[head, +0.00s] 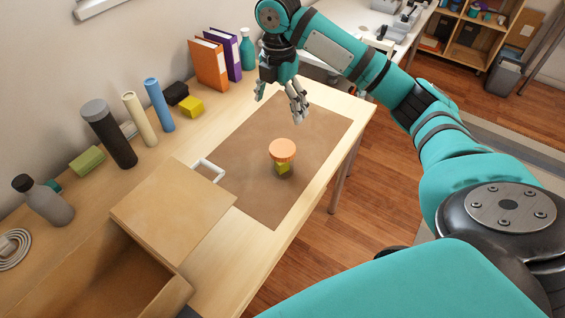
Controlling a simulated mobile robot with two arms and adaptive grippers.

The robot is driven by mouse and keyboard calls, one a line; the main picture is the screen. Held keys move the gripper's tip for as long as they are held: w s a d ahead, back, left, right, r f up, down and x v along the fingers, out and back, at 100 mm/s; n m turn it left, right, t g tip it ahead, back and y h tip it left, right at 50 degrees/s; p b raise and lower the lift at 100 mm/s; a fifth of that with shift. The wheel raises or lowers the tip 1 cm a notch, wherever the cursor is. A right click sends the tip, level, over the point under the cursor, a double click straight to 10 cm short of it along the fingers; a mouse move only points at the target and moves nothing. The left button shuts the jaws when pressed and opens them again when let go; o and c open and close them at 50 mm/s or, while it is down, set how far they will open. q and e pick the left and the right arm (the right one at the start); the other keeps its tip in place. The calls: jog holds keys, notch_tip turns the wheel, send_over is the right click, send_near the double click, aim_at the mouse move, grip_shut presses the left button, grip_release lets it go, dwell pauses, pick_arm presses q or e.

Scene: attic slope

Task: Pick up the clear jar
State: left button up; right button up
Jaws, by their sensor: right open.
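The clear jar (283,165) stands on the brown mat (240,150) on the desk. It has a peach-orange round lid, and something yellow-green shows below the lid. My right gripper (281,105) hangs above the far part of the mat, beyond the jar in the picture. Its fingers are spread, empty and apart from the jar. My left gripper is out of view.
Bottles, cylinders (108,133), small blocks and binders (208,64) line the wall. The mat around the jar is clear. The desk's edge lies to the right.

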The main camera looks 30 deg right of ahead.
jog(key=r, duration=0.1)
jog(key=p, duration=0.2)
send_near(282, 147)
notch_tip(282, 147, down, 5)
jog(key=shift+w+d+f, duration=0.1)
jog(key=shift+f, duration=0.05)
jog(key=f, duration=0.1)
jog(key=f+p, duration=0.1)
jog(key=f, duration=0.3)
jog(key=shift+s+p, duration=0.3)
jog(key=shift+f, duration=0.2)
jog(key=c, duration=1.8)
jog(key=shift+w+r, duration=0.1)
jog(key=shift+r, duration=0.05)
